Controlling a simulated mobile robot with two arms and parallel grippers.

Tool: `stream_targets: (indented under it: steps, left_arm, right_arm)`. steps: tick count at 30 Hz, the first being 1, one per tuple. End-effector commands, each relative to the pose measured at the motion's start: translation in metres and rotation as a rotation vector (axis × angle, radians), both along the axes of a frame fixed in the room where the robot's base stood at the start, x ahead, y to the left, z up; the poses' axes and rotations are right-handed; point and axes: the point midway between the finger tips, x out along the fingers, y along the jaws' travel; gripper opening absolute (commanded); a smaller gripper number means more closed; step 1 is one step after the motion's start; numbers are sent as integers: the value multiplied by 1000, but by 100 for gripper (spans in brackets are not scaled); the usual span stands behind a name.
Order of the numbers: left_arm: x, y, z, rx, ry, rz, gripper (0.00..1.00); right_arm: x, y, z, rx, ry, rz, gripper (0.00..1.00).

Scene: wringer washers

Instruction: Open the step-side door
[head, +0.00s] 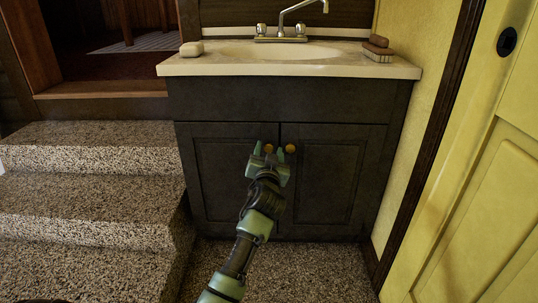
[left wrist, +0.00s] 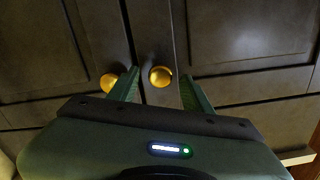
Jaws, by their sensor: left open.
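The step-side door (head: 228,190) is the left of two dark cabinet doors under the sink, beside the steps, and looks shut. Its round brass knob (head: 268,148) is near its upper right corner. My left gripper (head: 269,154) is open in front of it, with the knob between its fingertips in the picture. The left wrist view seems upside down; there the same knob (left wrist: 160,76) shows between the two green fingers (left wrist: 158,88), with gaps on both sides. I cannot tell how deep the fingers reach around it. My right gripper is not in view.
The other door (head: 335,185) has its own knob (head: 290,149), just outside my gripper's right finger. Speckled steps (head: 85,200) rise at the left. A yellow door (head: 490,200) stands at the right. The sink counter (head: 200,66) overhangs above, with soap (head: 191,49) and a brush (head: 378,52).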

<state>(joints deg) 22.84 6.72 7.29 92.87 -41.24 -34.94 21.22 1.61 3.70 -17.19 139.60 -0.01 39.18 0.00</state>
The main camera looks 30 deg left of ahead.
Motion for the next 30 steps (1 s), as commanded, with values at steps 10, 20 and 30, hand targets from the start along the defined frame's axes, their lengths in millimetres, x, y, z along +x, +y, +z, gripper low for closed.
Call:
stream_targets:
  steps: [10,20,30]
  left_arm:
    - [1,0,0,0,0,-1,22]
    - [1,0,0,-1,1,-1,0]
    - [1,0,0,-1,1,-1,0]
  right_arm:
    - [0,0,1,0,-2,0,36]
    - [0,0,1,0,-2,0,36]
    - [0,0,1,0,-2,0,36]
